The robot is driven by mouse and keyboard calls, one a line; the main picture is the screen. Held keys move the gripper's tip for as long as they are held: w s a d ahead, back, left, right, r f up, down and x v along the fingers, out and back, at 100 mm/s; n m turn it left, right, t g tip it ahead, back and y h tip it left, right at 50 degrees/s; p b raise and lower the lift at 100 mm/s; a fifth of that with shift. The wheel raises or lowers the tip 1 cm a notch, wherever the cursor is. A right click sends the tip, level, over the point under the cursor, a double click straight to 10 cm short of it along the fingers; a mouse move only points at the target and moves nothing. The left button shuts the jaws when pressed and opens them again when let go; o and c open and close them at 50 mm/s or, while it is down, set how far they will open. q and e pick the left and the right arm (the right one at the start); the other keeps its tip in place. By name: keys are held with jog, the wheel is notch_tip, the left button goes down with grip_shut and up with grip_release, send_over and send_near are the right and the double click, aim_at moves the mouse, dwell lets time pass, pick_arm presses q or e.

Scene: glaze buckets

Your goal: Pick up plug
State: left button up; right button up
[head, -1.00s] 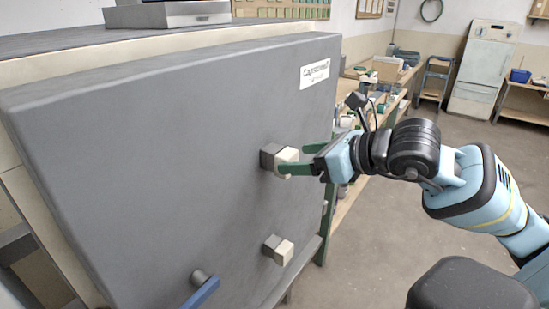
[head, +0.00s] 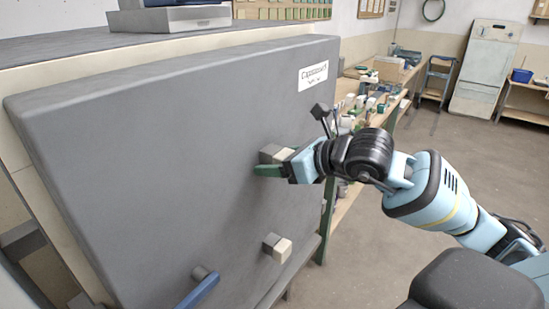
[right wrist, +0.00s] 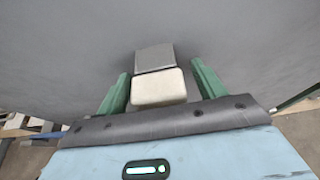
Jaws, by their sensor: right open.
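A cream plug (head: 284,154) sits against a grey block (head: 268,152) on the front of the large grey door. In the right wrist view the plug (right wrist: 158,88) lies between the two green fingers of my right gripper (right wrist: 160,72), with gaps on both sides. The fingers reach past it on either side of the grey block (right wrist: 155,57). In the head view my right gripper (head: 266,160) hides part of the plug, and only its near finger shows clearly. It is open. My left gripper is not in view.
A second cream plug (head: 282,250) on a grey block is lower on the grey door (head: 150,150). A blue handle (head: 198,291) sticks out at lower left. A cluttered workbench (head: 346,207) stands behind my right arm. The floor at right is open.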

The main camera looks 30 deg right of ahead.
jog(key=shift+w+f, duration=0.1)
jog(key=c, duration=1.1)
